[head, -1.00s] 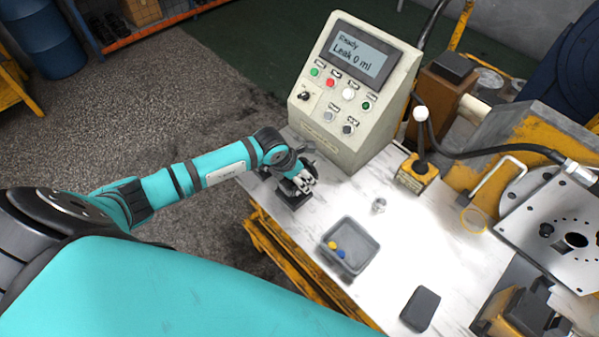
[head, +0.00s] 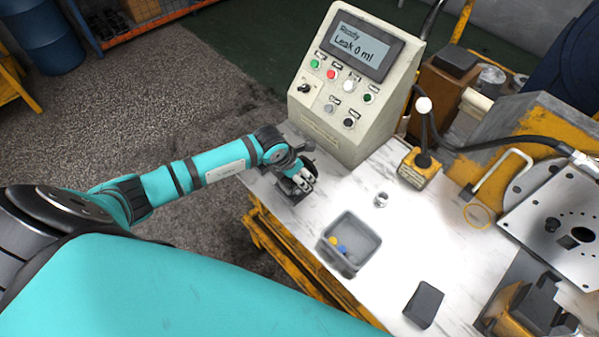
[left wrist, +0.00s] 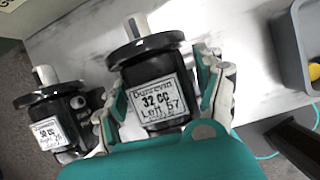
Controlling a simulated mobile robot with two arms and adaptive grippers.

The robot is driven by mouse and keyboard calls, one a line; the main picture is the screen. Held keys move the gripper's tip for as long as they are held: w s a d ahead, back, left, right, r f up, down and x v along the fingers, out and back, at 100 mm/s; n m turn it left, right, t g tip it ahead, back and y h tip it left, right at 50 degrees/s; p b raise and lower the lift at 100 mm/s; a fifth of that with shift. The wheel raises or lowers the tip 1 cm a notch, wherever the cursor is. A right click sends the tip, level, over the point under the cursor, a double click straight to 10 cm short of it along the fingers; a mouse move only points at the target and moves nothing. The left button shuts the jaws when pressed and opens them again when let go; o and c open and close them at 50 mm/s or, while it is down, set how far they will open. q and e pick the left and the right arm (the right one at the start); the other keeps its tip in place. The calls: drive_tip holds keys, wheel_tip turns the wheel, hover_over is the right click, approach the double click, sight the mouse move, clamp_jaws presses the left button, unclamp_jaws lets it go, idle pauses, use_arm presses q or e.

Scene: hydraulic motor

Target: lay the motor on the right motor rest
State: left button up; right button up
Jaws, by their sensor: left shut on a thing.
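My left gripper (head: 304,180) is at the far left end of the white table, beside the control box. In the left wrist view its fingers (left wrist: 163,105) are shut on a black motor (left wrist: 150,65) with a round flange and a metal shaft. Its label reads "32 CC" and seems to say "Left". A second black motor (left wrist: 55,120) is just left of it; its label reads "50 CC" and seems to say "Right". In the head view the motors are mostly hidden by the gripper. I cannot pick out the right motor rest for certain. My right gripper is not in view.
The control box (head: 350,85) reads "Leak 0 ml".

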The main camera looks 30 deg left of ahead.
use_arm(q)
drive_tip(key=shift+w+r, duration=0.15)
drive_tip(key=shift+r, duration=0.05)
drive_tip(key=shift+f, duration=0.2)
idle(0.4)
drive_tip(key=o, duration=1.7)
drive_tip(key=shift+o, duration=0.5)
drive_tip(key=shift+s+f, duration=0.3)
drive_tip(key=shift+r, duration=0.1)
drive_tip(key=shift+w+r+p, duration=0.1)
drive_tip(key=shift+r+p, duration=2.65)
drive_tip(key=shift+r, duration=1.35)
